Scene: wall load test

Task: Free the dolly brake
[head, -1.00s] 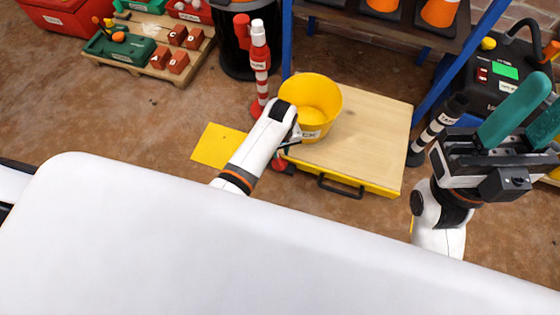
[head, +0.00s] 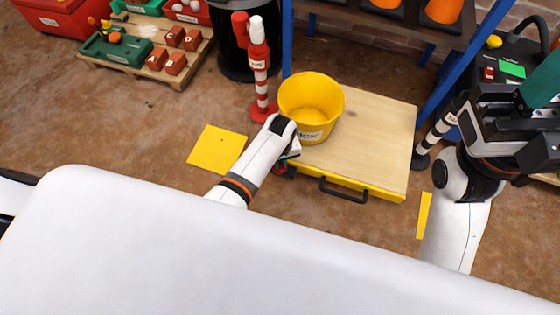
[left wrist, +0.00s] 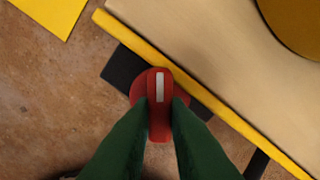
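The dolly (head: 375,135) has a pale wooden top, a yellow edge and a black handle on its front. A yellow bucket (head: 310,105) stands on its left part. The red brake lever (left wrist: 159,88), with a white stripe, sticks out at the dolly's edge in the left wrist view. My left gripper (left wrist: 161,105) has its green fingers on either side of the lever, apparently touching it. In the head view, my wrist mostly hides the left gripper (head: 290,158) and the brake. My right gripper (head: 540,90) is raised at the right edge, partly out of frame, away from the dolly.
A red-and-white post (head: 259,65) stands behind the left gripper. A yellow floor patch (head: 217,149) lies left of the dolly. A blue-framed rack (head: 455,75) with orange cones stands behind. A pallet (head: 155,60) with red blocks is far left. The floor between is clear.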

